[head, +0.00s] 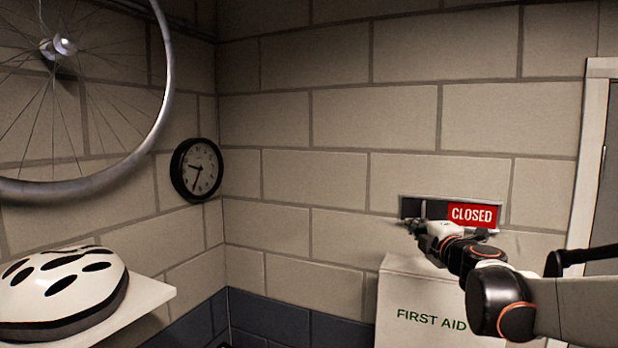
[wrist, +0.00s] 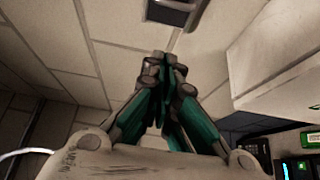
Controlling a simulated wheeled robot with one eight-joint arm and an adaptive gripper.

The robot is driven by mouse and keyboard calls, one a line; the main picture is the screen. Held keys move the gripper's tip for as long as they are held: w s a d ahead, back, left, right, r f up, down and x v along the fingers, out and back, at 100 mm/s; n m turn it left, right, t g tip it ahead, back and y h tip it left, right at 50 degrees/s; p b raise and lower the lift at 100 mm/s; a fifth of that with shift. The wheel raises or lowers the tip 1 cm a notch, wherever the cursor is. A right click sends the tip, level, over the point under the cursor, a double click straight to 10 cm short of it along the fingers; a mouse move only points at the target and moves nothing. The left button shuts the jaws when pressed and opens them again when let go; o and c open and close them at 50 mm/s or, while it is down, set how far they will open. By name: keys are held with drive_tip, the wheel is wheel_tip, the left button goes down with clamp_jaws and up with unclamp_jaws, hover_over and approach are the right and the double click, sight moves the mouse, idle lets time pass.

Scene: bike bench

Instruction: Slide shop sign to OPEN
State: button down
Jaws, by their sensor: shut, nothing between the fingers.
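The shop sign (head: 473,215) is on the block wall at the right in the head view. Its red panel reads CLOSED and fills the right part of a dark frame (head: 408,207); the left part is dark. My gripper (head: 412,229) is at the frame's lower left, in front of the wall, and partly covers its lower edge. In the wrist view my gripper (wrist: 165,60) has its fingertips together, with nothing between them. The frame (wrist: 172,12) shows there at the top edge, beyond the fingertips, partly cut off. I cannot tell whether the fingertips touch the sign.
A white FIRST AID box (head: 410,295) stands below the sign, under my arm. A door frame (head: 590,150) is to the right. A clock (head: 196,170), a wheel (head: 165,75) and a helmet (head: 65,285) on a shelf (head: 150,292) are at left. The middle wall is bare.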

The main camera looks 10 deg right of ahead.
drive_tip(key=w+p, duration=0.2)
drive_tip(key=w, duration=0.8)
drive_tip(key=d, duration=0.1)
drive_tip(key=s+d, duration=0.1)
drive_tip(key=d, duration=0.2)
drive_tip(key=shift+s+p, duration=0.3)
drive_tip(key=shift+s, duration=0.05)
drive_tip(key=s+d, duration=0.2)
drive_tip(key=d, duration=0.1)
drive_tip(key=s+d+b, duration=0.1)
drive_tip(key=s+d, duration=0.2)
drive_tip(key=d, duration=0.1)
drive_tip(key=s+d+b, duration=0.1)
drive_tip(key=s+d, duration=0.1)
drive_tip(key=d, duration=0.2)
drive_tip(key=shift+s+d, duration=0.25)
drive_tip(key=shift+s, duration=0.15)
